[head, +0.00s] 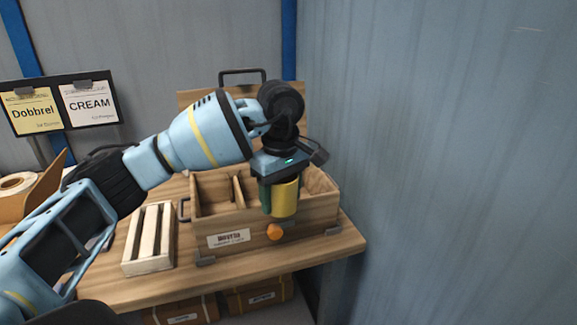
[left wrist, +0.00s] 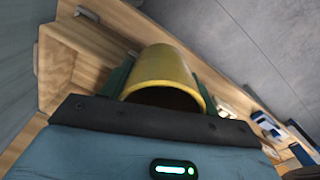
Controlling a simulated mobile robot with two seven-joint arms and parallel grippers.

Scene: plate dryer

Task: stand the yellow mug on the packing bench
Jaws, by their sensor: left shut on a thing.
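The yellow mug (head: 285,200) is held by my left gripper (head: 278,196), whose green fingers are shut on it. It hangs upright below the wrist, over the front part of the wooden box; I cannot tell its exact height or depth. In the left wrist view the mug (left wrist: 165,72) sits between the fingers with its rim toward the camera. Its handle is not clearly visible. The wooden bench (head: 190,285) lies below, with the box on it. My right gripper is not in view.
A bare strip runs along the bench's front edge. A blue-grey wall (head: 430,160) closes the right side.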

